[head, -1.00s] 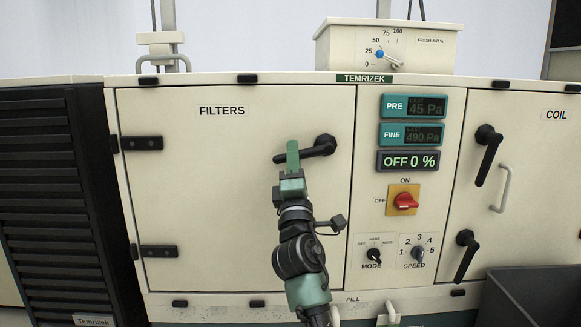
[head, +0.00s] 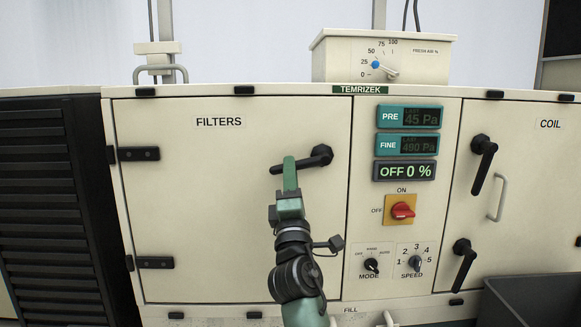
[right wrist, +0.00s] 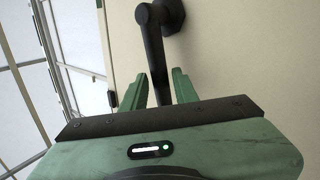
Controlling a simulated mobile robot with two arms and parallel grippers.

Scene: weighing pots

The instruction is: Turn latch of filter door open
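The filter door (head: 225,220), labelled FILTERS, is closed flat in the cream cabinet front. Its black latch (head: 319,156) has its pivot near the door's right edge, and its lever points left and slightly down. My right gripper (head: 290,172) is at the lever's free end. In the right wrist view the latch (right wrist: 152,45) runs down between the two green fingers of my right gripper (right wrist: 158,88). One finger is on each side of the lever, with narrow gaps showing, so it looks open around it. My left gripper is not in view.
A control panel with displays and a red switch (head: 403,211) is right of the door. The coil door (head: 520,210) has two black latches and a grey handle. A dark bin (head: 530,300) stands at lower right. Black hinges (head: 138,154) are on the filter door's left.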

